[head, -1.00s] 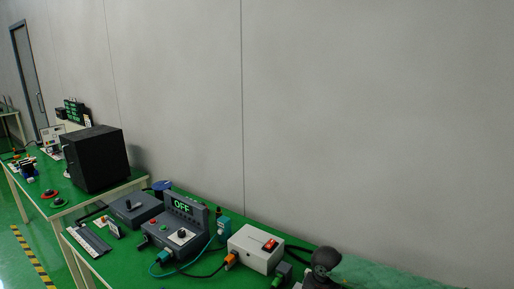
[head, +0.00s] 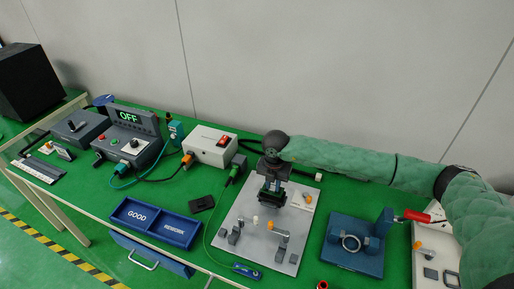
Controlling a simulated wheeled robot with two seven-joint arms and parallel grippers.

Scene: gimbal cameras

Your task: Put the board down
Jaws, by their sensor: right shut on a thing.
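My right arm, in a green padded sleeve, reaches in from the right in the head view. Its dark gripper (head: 272,182) points down over the back part of a light grey plate (head: 262,252). It is shut on a small dark board (head: 271,197), which shows just below the fingers. The gripper hides part of the board, and I cannot tell whether the board touches the plate. My left gripper is not in view.
On the plate are grey blocks and orange-tipped clamps (head: 282,236). A blue tray marked GOOD and REWORK (head: 157,237) lies to the left, a blue fixture (head: 345,262) to the right. Behind stand a white box (head: 210,150) and a console reading OFF (head: 128,145). Cables cross the green table.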

